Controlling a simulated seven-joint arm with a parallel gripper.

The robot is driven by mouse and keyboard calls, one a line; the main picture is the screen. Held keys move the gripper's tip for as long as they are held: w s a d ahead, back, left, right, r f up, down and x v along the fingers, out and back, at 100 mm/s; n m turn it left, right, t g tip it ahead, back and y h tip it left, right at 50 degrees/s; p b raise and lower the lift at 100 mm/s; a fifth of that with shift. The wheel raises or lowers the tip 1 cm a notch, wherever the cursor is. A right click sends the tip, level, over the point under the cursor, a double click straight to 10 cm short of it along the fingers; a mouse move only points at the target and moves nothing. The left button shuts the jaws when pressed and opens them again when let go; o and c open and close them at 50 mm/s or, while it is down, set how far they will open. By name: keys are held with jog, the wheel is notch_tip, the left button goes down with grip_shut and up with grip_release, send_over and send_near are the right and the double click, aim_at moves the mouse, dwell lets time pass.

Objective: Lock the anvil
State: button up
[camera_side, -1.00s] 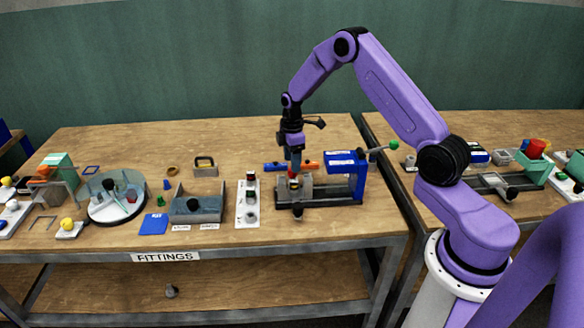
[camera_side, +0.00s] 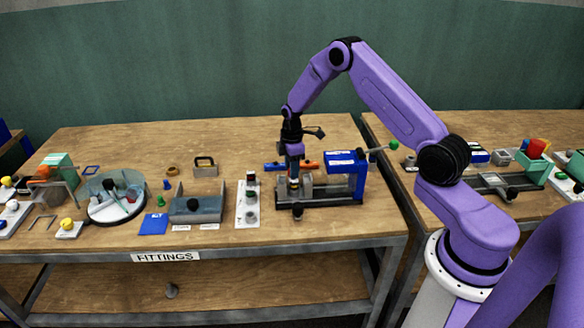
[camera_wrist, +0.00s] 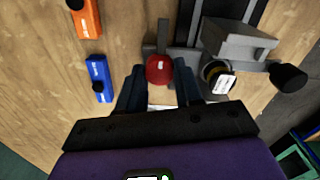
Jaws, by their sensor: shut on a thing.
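The press (camera_side: 345,180) has a blue frame on a dark base and stands near the right end of the fittings table. My gripper (camera_side: 293,181) is low at its left end. In the wrist view my gripper (camera_wrist: 159,82) has its two dark fingers on either side of a red knob (camera_wrist: 159,69) with a small white mark, and is shut on it. A grey bar (camera_wrist: 163,38) shows just beyond the knob. To the right are a grey block (camera_wrist: 238,40), a labelled round part (camera_wrist: 219,80) and a black knob (camera_wrist: 288,77). I cannot tell which part is the anvil.
An orange block (camera_wrist: 86,18) and a blue block (camera_wrist: 99,76) lie left of the press. A switch panel (camera_side: 247,204), a grey tray (camera_side: 197,209) and a turntable (camera_side: 117,197) stand further left. A green-tipped lever (camera_side: 392,145) sticks out at the right.

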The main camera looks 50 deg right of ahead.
jog(key=m, duration=0.4)
jog(key=shift+m, duration=0.4)
jog(key=m, duration=0.4)
jog(key=shift+m, duration=0.3)
jog(key=m, duration=0.4)
jog(key=shift+d, duration=0.1)
jog(key=shift+m, duration=2.3)
jog(key=o, duration=1)
jog(key=shift+o, duration=0.2)
